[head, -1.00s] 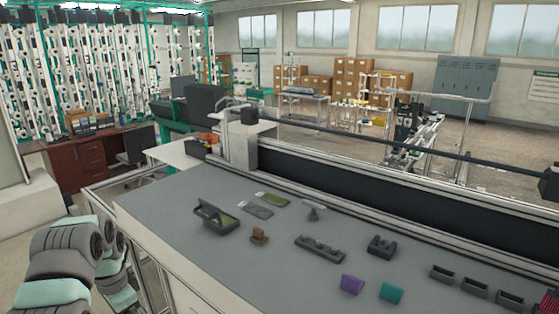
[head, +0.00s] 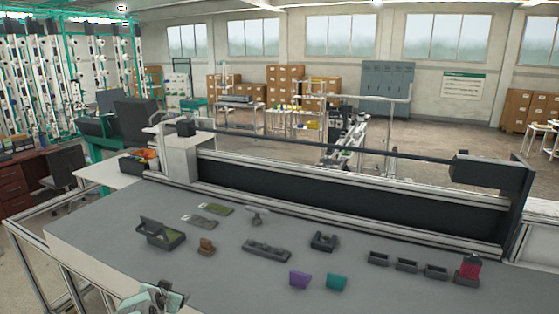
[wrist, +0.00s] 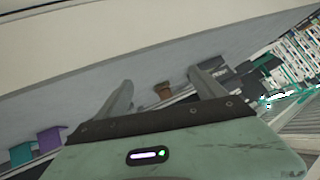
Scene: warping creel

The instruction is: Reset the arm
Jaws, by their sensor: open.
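My gripper (wrist: 160,76) is open and empty in the wrist view, its two grey fingers spread apart above the grey worktable. A small brown block (wrist: 162,90) appears beyond and between the fingers, apart from them. In the head view a teal and grey part of my arm (head: 155,300) shows at the bottom left, over the table's near edge; the fingers cannot be made out there. The purple block (head: 300,279) and teal block (head: 336,282) stand on the worktable (head: 110,225), clear of my gripper.
An open dark case (head: 160,234), flat cards (head: 215,208), a long grey fixture (head: 266,250) and a dark cradle (head: 324,242) lie on the table. Small dark bins (head: 407,265) and a red item (head: 468,270) are at the right. A dark rail wall (head: 350,192) bounds the back.

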